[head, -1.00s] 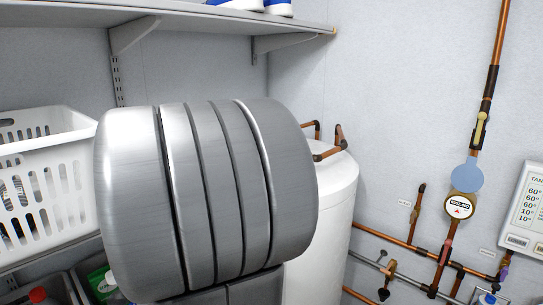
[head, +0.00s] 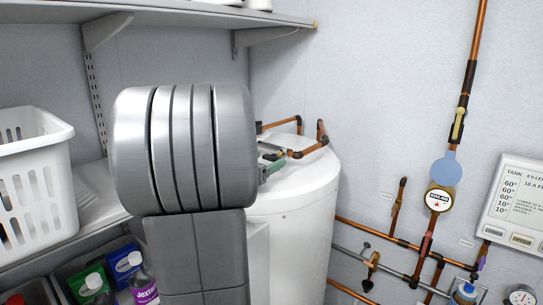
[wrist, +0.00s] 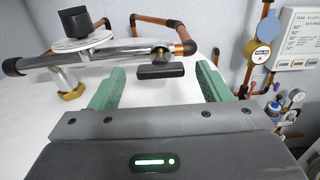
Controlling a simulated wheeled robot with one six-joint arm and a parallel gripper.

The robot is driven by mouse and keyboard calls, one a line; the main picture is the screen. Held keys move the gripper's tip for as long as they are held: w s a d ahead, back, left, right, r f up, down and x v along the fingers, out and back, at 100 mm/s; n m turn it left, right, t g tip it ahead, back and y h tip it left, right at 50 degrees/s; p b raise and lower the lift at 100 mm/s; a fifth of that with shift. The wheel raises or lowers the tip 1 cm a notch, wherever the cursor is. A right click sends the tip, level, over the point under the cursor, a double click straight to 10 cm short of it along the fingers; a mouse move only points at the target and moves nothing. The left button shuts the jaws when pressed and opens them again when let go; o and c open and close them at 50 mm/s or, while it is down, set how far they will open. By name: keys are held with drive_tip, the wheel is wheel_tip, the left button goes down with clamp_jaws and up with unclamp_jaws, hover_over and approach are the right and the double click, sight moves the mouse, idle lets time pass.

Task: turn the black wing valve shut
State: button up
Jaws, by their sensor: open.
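A black wing handle (wrist: 160,71) sits on the pipework above the white tank, near the middle of the wrist view. It lies crosswise in that view, with its flat bar facing me. My gripper (wrist: 162,84) is open, with one green finger on each side of the handle. The handle looks framed by the fingers, and I cannot tell whether they touch it. In the head view my gripper (head: 270,167) is over the tank top, and my arm hides most of the handle area.
A grey pipe (wrist: 100,58) with a black knob (wrist: 75,21) runs beside the handle. Copper pipes (head: 308,146) rise from the white tank (head: 305,195). A white basket (head: 35,180) stands at left under a shelf.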

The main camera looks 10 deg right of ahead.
sight(269, 159)
drive_tip(key=shift+x, duration=1.55)
drive_tip(key=c, duration=1)
